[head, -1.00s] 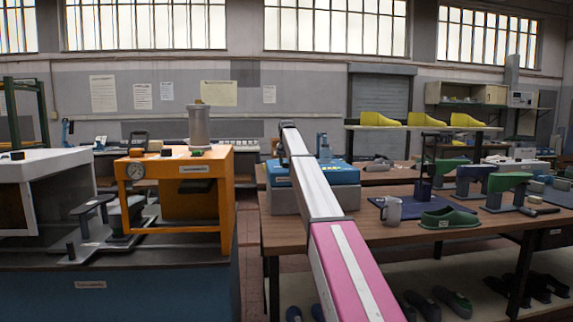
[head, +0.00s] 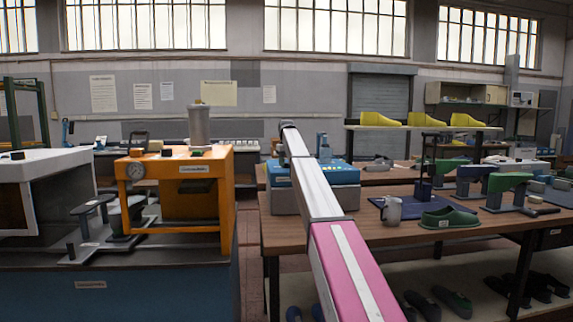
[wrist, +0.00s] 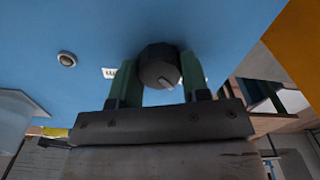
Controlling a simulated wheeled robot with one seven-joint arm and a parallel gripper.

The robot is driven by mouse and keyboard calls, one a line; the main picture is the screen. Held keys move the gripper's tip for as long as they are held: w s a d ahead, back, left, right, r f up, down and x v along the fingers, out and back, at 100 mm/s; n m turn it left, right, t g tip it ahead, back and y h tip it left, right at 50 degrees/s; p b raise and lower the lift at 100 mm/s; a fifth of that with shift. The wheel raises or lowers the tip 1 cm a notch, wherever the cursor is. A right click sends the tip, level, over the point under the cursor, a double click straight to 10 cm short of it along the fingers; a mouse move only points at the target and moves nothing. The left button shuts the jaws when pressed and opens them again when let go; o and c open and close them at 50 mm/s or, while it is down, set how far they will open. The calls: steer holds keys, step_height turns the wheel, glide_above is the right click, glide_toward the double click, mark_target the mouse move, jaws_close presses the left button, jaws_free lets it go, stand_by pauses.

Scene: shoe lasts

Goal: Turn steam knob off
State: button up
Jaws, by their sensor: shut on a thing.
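The steam knob (wrist: 157,62) is a dark round knob on a blue panel (wrist: 215,25) in the wrist view. Its pale pointer mark points to the lower right of the picture. My gripper (wrist: 159,72) has its two green fingers on either side of the knob, shut on it. The contact faces are partly hidden by the knob and fingers. In the head view, the blue-topped machine (head: 342,176) stands on the wooden table behind my arm. The knob and my gripper do not show in that view.
A round metal button (wrist: 67,59) and a small white label (wrist: 109,73) sit on the panel left of the knob. An orange machine (head: 228,200) stands to the left in the head view.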

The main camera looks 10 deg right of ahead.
stand_by(0.3)
steer(key=o, duration=0.9)
steer(key=shift+m, duration=0.3)
